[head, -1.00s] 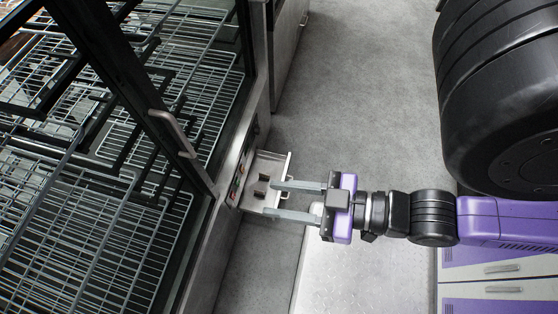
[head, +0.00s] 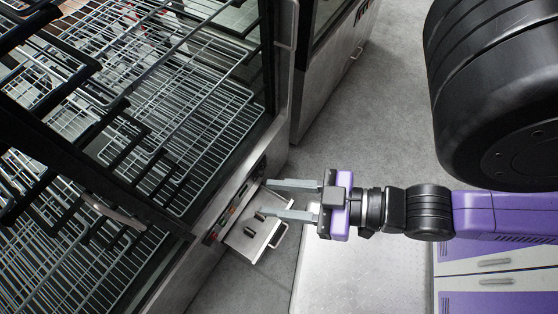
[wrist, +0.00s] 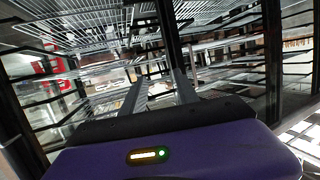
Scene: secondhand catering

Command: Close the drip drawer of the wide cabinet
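The wide cabinet (head: 215,215) stands at the left of the head view, with glass sides and several wire racks inside. Its drip drawer (head: 243,246) is a shallow metal tray, pulled out from the low front, with a bar handle (head: 279,236) on its outer face. Two small dark pieces show in it. My gripper (head: 266,198) is open and empty, its two fingers pointing left at the cabinet. In the head view the lower finger overlaps the drawer's upper corner; I cannot tell whether they touch. In the wrist view the fingers (wrist: 158,82) point at the racks; the drawer is not seen there.
Another metal cabinet (head: 325,75) stands beyond the wide one. Grey floor (head: 385,100) is open to the right of both. A pale textured plate (head: 345,270) lies below my arm. Purple-and-white drawer fronts (head: 490,285) are at the lower right.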

